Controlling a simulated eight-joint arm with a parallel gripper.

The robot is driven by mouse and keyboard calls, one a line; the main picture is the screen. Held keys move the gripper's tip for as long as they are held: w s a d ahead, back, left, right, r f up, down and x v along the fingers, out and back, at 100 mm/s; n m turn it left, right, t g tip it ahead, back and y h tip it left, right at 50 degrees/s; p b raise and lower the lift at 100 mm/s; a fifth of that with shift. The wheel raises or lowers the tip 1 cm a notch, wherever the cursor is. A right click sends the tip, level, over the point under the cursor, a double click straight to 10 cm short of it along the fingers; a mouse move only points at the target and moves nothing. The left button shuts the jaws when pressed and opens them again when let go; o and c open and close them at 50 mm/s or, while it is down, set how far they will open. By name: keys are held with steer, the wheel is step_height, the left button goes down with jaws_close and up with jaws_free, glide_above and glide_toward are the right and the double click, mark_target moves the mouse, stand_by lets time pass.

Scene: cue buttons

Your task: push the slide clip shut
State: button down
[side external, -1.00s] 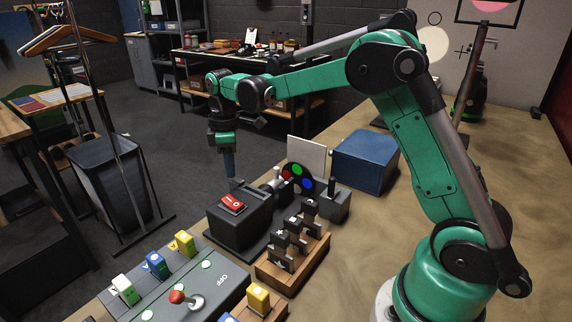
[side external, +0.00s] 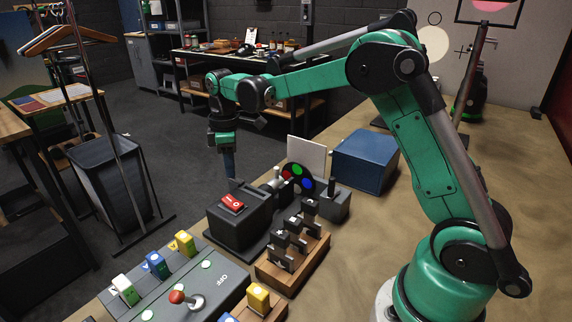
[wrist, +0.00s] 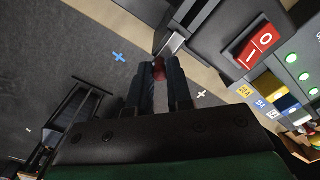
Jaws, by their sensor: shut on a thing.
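My gripper (side external: 229,166) points down behind the black projector box (side external: 240,222), at its far side in the side view. In the wrist view its fingers (wrist: 159,70) are close together, with a small reddish-brown piece (wrist: 158,69) between the tips. A pale metal piece (wrist: 172,44), perhaps the slide clip, sticks out of the black housing just beyond the fingertips. I cannot tell whether the fingers touch it. In the side view the clip is not clearly visible.
A red rocker switch (side external: 232,203) is on top of the box. A color wheel (side external: 298,179) and white screen (side external: 307,158) stand to its right. A switch panel (side external: 190,280) and a wooden lever block (side external: 293,257) are in front. Open floor lies beyond the bench edge.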

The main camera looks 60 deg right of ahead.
mark_target(238, 179)
steer(key=shift+s, duration=0.95)
steer(key=c, duration=0.8)
jaws_free()
steer(key=shift+r, duration=2.85)
